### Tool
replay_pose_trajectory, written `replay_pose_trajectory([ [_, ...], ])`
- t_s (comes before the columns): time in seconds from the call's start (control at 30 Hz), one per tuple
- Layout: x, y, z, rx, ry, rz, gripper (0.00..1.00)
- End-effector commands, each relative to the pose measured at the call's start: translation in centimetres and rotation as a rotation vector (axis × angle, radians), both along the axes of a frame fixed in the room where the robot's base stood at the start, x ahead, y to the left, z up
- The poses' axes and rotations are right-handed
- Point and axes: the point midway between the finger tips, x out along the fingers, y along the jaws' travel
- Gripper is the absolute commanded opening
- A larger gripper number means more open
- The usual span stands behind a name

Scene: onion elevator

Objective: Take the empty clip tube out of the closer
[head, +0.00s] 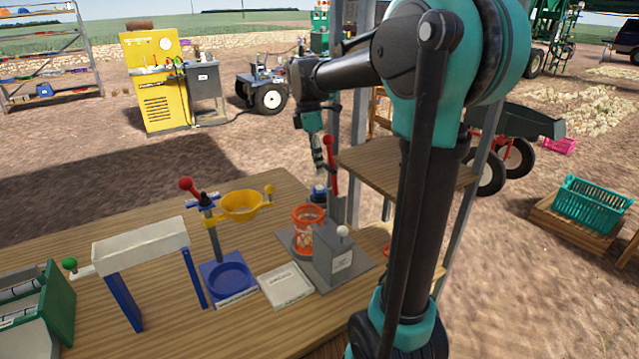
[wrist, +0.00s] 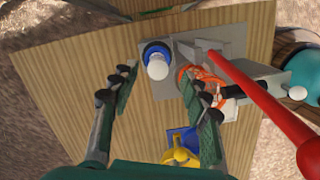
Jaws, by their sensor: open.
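The closer (head: 340,258) is a grey machine on a grey base plate at the table's right side, with a red lever (head: 331,165). In the wrist view its base plate (wrist: 150,88) is seen from above. What looks like the clip tube (wrist: 157,66), white with a blue collar, stands on that plate; its blue and white top shows in the head view (head: 319,192). My gripper (wrist: 158,78) is open and empty above it, one finger on each side in the picture, not visibly touching. In the head view my gripper (head: 318,165) is partly hidden behind the lever.
An orange net (head: 307,232) with contents stands in the closer, close to my right finger. The red lever (wrist: 262,105) crosses right of that finger. A yellow funnel (head: 241,206) on a blue stand and a white labelled block (head: 286,285) are nearby. Bare tabletop lies left.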

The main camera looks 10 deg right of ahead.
Motion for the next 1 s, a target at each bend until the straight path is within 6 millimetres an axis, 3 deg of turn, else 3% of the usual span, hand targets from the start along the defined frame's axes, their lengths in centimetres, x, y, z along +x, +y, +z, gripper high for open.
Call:
replay_pose_trajectory([
  [0.23, 0.1, -0.2, -1.6, 0.000, 0.000, 0.000, 0.46],
  [0.5, 0.3, -0.5, -5.3, 0.000, 0.000, -0.001, 0.46],
  [0.83, 0.3, -0.6, -6.0, 0.000, 0.000, 0.000, 0.46],
  [1.0, 0.3, -0.6, -6.0, 0.000, 0.000, 0.000, 0.27],
])
